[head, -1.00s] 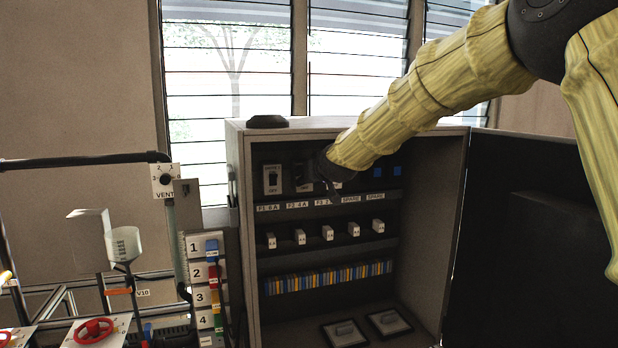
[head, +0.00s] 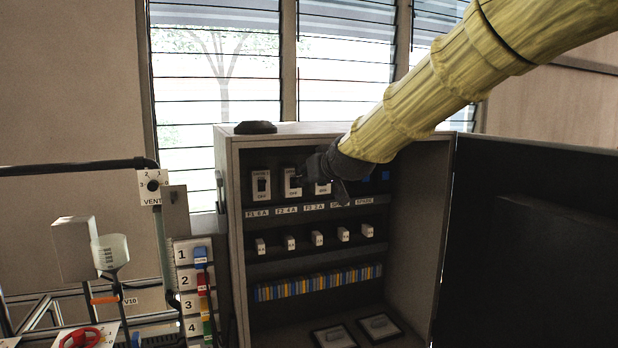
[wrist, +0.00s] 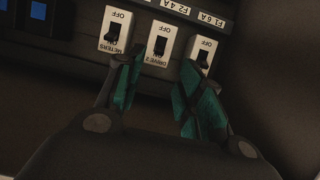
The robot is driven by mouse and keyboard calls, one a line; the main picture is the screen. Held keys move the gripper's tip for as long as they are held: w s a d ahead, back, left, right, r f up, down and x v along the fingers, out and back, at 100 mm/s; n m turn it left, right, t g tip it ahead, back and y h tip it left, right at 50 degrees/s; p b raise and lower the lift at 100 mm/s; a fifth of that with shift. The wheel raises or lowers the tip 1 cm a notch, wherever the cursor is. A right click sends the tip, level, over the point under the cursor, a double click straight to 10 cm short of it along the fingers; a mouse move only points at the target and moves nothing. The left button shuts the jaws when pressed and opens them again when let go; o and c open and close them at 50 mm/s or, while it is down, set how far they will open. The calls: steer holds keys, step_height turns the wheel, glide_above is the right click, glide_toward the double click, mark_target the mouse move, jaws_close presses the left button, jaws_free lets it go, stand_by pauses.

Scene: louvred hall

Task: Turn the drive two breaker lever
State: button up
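The drive two breaker (head: 291,180) is a white block with a dark lever in the cabinet's top row. In the upside-down wrist view, the DRIVE 2 breaker (wrist: 158,44) sits between METERS and another breaker. Its dark lever appears toward the name-label end, away from the OFF marking. My gripper (head: 318,182) is at the top row, beside drive two and partly covering the meters breaker. In the wrist view, my gripper (wrist: 160,64) is open and empty, with its teal-padded fingertips on either side of the DRIVE 2 lever and apart from it. Depth to the lever is hard to judge.
The meters breaker (wrist: 116,30) and the drive one breaker (head: 260,184) flank drive two closely. The grey cabinet (head: 233,250) has its dark door (head: 530,240) open at right. Below are a row of small white switches (head: 317,238) and coloured terminals (head: 318,281).

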stand_by(0.3)
steer(key=s+d+f+m+g+h+b, duration=0.1)
steer(key=d+f+g+b, duration=0.2)
steer(key=f, duration=2.3)
steer(key=s+d+f+g+h+b, duration=0.15)
steer(key=s+f, duration=0.25)
steer(key=f, duration=0.5)
steer(key=s+d+f+m+p, duration=0.1)
steer(key=s+d+f, duration=0.2)
steer(key=f, duration=0.6)
steer(key=s+d+f+g+b, duration=0.15)
steer(key=s+f, duration=0.25)
steer(key=f, duration=0.5)
steer(key=s+d+f+m+g+h+b, duration=0.1)
steer(key=s+d+f+g+b, duration=0.2)
steer(key=s+f, duration=1.2)
steer(key=s+d+f+m+g+b, duration=0.15)
steer(key=s+d+f, duration=0.35)
steer(key=s+f, duration=0.95)
steer(key=s+d+f+g, duration=0.2)
steer(key=s+g, duration=0.1)
steer(key=s, duration=1.2)
steer(key=shift+s+f+h, duration=0.15)
steer(key=shift+h, duration=0.3)
steer(key=shift+d+n, duration=0.1)
steer(key=shift+n, duration=0.15)
